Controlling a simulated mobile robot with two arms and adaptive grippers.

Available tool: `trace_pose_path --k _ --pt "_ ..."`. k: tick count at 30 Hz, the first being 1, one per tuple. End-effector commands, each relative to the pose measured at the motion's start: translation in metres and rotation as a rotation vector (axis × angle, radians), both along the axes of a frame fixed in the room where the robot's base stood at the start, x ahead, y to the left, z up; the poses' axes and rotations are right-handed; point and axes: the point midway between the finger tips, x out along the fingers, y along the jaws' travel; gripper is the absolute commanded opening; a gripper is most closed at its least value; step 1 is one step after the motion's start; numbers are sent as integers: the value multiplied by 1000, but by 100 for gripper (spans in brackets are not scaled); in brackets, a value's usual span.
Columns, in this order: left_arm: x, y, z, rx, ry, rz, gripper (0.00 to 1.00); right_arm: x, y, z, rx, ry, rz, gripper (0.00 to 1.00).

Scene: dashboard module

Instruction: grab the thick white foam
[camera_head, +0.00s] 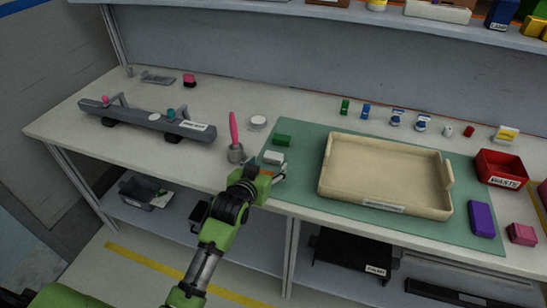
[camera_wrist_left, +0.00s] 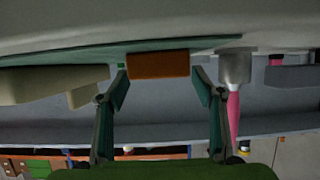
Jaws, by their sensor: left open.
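A small white block (camera_head: 273,157), which looks like the thick white foam, lies on the left end of the green mat (camera_head: 300,196). My left gripper (camera_head: 276,174) is at the near edge of the mat, just in front of the white block, open. In the left wrist view, which is upside down, an orange-brown block (camera_wrist_left: 158,65) shows between the two spread fingers (camera_wrist_left: 160,88), apart from both. A bit of orange also shows by the fingers in the head view. The white block cannot be made out in the wrist view. My right gripper is not in view.
A green block (camera_head: 282,140) lies just behind the white one. A large beige tray (camera_head: 385,201) fills the mat's right side. A red waste bin (camera_head: 501,168) stands farther right.

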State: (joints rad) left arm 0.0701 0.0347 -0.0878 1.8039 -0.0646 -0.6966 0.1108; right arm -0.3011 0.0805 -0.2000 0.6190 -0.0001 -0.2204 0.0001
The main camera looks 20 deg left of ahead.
Motion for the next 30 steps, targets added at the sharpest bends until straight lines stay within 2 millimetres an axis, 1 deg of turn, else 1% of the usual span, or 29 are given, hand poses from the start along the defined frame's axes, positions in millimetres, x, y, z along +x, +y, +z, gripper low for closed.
trace_pose_path --k 1,3,7,11,17,18,20,21,22,30 --pt "8 -1 1 0 0 0 61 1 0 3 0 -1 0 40" --pt "18 -2 -2 0 0 0 61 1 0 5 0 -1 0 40" --pt "31 -2 -9 0 0 0 61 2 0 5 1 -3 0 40" --pt "37 -2 -12 0 -1 -1 61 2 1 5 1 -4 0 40" --pt "37 -2 -12 0 -1 -1 61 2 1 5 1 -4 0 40" --pt "37 -2 -12 0 -1 -1 58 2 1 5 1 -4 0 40" --pt "37 -2 -12 0 -1 0 45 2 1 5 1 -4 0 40" --pt "37 -2 -12 0 -1 0 36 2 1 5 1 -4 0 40" --pt "37 -2 -12 0 -1 0 32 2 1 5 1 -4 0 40" --pt "37 -2 -12 0 0 0 32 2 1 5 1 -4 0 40"
